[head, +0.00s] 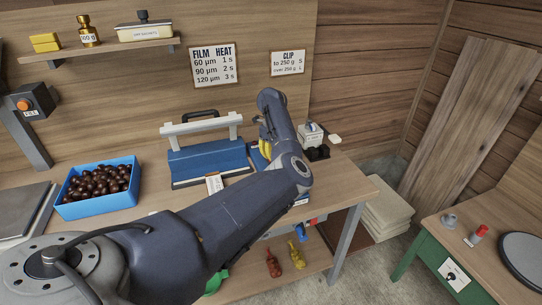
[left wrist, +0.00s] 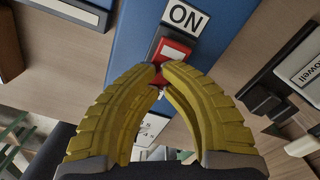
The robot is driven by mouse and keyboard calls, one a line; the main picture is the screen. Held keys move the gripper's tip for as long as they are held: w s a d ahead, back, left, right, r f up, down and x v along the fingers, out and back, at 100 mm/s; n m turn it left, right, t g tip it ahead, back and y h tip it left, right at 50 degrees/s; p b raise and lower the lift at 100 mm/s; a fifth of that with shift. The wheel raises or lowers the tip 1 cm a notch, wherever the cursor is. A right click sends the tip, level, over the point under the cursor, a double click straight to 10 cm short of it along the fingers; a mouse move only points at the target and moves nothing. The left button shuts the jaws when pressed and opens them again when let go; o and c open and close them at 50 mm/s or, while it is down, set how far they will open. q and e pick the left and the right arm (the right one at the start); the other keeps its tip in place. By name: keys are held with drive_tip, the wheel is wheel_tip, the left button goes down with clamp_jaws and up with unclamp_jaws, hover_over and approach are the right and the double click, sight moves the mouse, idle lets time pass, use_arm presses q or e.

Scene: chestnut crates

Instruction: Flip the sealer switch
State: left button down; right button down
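The blue sealer (head: 208,162) with its raised white bar (head: 200,128) stands on the bench in the head view. In the left wrist view its blue body (left wrist: 128,52) carries a red switch (left wrist: 172,50) below a white "ON" label (left wrist: 184,17). My left gripper (left wrist: 160,76) has its yellow fingertips together, empty, at the lower edge of the switch. They appear to touch or nearly touch it. In the head view the left gripper (head: 265,146) is mostly behind my arm, and the switch is hidden. My right gripper is out of view.
A blue crate of chestnuts (head: 97,208) stands left of the sealer. A small white and black device (head: 313,136) stands to its right. A shelf (head: 98,49) hangs above. Bottles (head: 297,256) lie on the lower shelf. A green table (head: 440,237) stands at right.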

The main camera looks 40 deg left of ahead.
use_arm(q)
drive_tip(key=shift+r, duration=3.45)
